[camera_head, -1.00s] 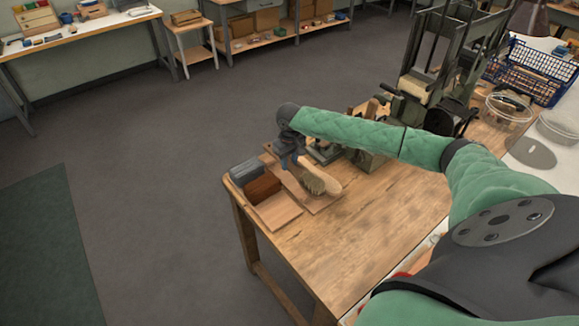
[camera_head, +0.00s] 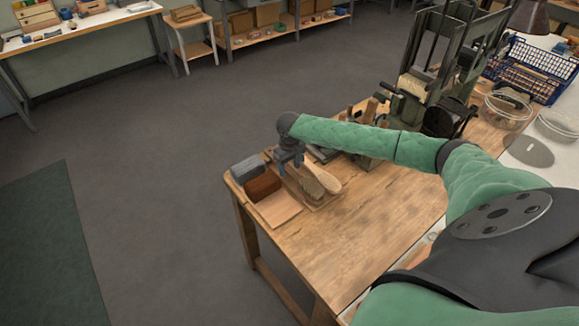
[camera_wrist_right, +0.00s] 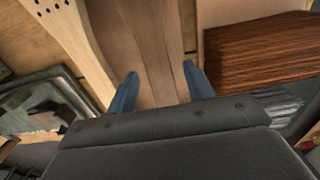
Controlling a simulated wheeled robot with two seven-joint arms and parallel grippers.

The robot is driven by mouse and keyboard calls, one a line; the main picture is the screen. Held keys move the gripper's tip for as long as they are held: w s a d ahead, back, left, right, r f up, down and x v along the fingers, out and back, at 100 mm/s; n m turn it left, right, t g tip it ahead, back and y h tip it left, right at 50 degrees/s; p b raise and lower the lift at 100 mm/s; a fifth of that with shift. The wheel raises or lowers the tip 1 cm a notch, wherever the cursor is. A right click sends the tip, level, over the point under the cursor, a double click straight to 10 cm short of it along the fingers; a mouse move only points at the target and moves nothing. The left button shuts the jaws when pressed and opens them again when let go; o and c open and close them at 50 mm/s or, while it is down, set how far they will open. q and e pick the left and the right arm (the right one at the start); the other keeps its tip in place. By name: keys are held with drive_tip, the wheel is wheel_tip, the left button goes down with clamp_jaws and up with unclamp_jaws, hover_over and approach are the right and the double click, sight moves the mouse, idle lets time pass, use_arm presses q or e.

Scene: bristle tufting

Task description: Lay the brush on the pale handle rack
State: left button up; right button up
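The brush (camera_head: 311,187) has a wooden handle and a short bristle head. It lies low over the pale handle rack (camera_head: 328,203), near the table's far left corner. A pale wooden handle (camera_head: 325,179) lies beside it to the right. In the right wrist view this pale handle (camera_wrist_right: 75,35), with small holes, is at the left. My left gripper is out of view.
A grey block (camera_head: 247,169), a brown bristle block (camera_head: 263,185) and a pale board (camera_head: 279,209) lie left of the rack. A dark green machine (camera_head: 440,80) stands at the back. The table's (camera_head: 350,250) front middle is clear.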

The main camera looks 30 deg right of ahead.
sight(289, 169)
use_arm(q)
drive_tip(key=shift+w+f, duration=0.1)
use_arm(e)
drive_tip(key=shift+r, duration=0.1)
drive_tip(key=shift+r, duration=0.3)
use_arm(q)
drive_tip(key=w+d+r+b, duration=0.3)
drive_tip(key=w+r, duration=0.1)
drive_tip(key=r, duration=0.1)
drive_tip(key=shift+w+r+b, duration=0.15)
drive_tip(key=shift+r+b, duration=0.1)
drive_tip(key=shift+b, duration=0.15)
use_arm(e)
wheel_tip(289, 169, up, 11)
drive_tip(key=shift+r, duration=0.15)
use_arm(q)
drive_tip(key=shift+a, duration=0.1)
